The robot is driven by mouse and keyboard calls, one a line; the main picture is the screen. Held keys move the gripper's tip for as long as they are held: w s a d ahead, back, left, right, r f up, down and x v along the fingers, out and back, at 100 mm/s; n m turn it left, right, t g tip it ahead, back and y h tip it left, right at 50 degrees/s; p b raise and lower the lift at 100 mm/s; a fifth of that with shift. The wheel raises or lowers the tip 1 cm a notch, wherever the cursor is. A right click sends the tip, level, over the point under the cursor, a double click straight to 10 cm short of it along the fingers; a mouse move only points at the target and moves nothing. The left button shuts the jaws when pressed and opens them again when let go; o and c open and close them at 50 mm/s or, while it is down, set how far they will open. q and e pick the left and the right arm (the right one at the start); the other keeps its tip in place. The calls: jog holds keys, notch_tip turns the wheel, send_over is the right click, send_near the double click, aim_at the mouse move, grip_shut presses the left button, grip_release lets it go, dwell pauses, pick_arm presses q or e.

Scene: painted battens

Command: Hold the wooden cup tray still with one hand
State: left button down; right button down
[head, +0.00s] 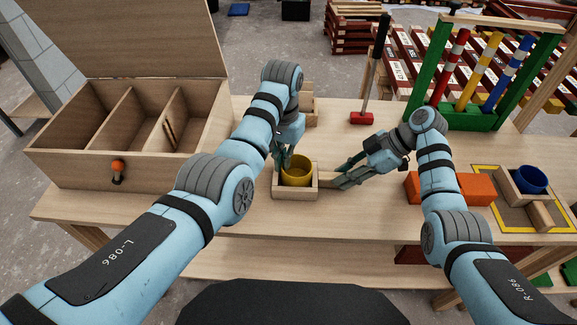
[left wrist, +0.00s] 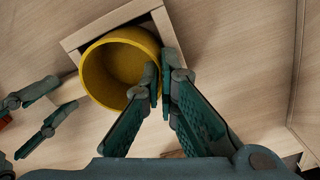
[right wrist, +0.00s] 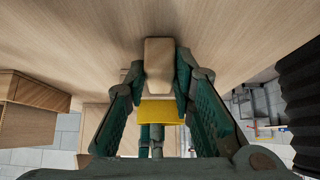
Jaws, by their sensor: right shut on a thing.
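The wooden cup tray (head: 296,194) stands near the table's front edge, with a yellow cup (head: 297,171) upright in it. My right gripper (head: 334,181) is at the tray's right side, shut on its wooden handle (right wrist: 159,62). My left gripper (head: 284,164) is at the cup's left rear rim. In the left wrist view its fingers (left wrist: 163,76) are a little apart, one over the inside of the yellow cup (left wrist: 112,68) and one outside the wall. Whether they touch the wall is hard to tell.
A dark blue cup (head: 531,180) stands in another wooden tray at the right, inside a yellow outline. Orange blocks (head: 476,189) lie beside my right forearm. An open compartment box (head: 70,171) stands left; a green rack (head: 463,118) with striped battens stands back right.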

pick_arm(q)
notch_tip(320, 180, up, 9)
jog(key=shift+r, duration=0.2)
jog(key=shift+w, duration=0.1)
pick_arm(e)
jog(key=c, duration=1.3)
grip_release()
jog(key=v, duration=1.2)
pick_arm(q)
jog(key=shift+f, duration=0.15)
pick_arm(e)
jog(key=shift+f, duration=0.15)
